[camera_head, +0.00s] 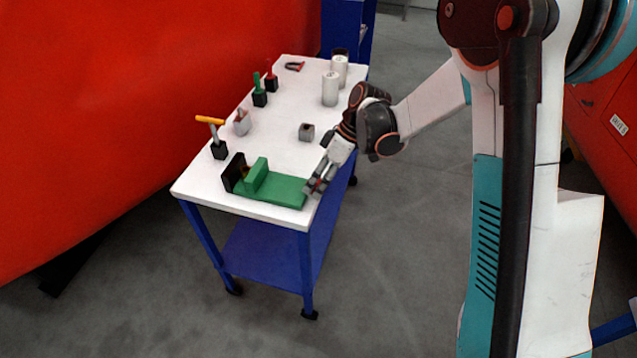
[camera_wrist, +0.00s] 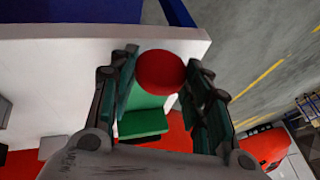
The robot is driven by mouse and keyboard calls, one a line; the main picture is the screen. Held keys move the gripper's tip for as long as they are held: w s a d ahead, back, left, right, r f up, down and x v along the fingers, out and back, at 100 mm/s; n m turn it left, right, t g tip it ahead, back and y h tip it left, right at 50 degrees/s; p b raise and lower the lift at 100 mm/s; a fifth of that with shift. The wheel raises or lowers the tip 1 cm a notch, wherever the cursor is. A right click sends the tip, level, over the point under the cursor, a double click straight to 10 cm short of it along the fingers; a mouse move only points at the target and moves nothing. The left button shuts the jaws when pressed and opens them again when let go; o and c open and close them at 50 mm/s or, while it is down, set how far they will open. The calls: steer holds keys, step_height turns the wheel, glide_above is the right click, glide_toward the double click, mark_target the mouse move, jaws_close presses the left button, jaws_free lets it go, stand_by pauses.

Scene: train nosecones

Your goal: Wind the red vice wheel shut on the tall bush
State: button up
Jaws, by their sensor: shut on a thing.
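The green vice (camera_head: 284,190) lies along the near end of the white table. Its dark end jaw (camera_head: 235,171) stands at the left, with the upright green jaw (camera_head: 257,175) close beside it. A small brownish thing (camera_head: 245,172) shows between these jaws; it may be the tall bush, but it is mostly hidden. My gripper (camera_head: 316,186) is at the vice's right end. In the wrist view, the round red wheel (camera_wrist: 161,72) sits between the two fingers, which are shut on it. The green vice body (camera_wrist: 143,122) shows below the wheel there.
The white table (camera_head: 290,158) has a grey cube (camera_head: 306,132), an orange-handled tool (camera_head: 210,119), a pale block (camera_head: 242,123), green (camera_head: 259,90) and red (camera_head: 271,82) tools in black blocks, white cylinders (camera_head: 330,90) and a red magnet (camera_head: 295,66). A red wall-like surface (camera_head: 130,90) borders its left side.

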steer(key=shift+w+d+f+m+g+y+b, duration=0.15)
steer(key=shift+g+y+b, duration=0.1)
steer(key=shift+g, duration=0.35)
steer(key=shift+w+a+m+g+y+b, duration=0.1)
steer(key=shift+g+y+b, duration=0.1)
steer(key=shift+g, duration=0.4)
steer(key=shift+w+d+f+m+g+y+b, duration=0.15)
steer(key=shift+g+y+b, duration=0.1)
steer(key=shift+g, duration=0.35)
steer(key=shift+a+r, duration=0.1)
steer(key=shift+r, duration=0.05)
steer(key=o, duration=1.1)
step_height(320, 180, up, 10)
steer(key=shift+c, duration=0.2)
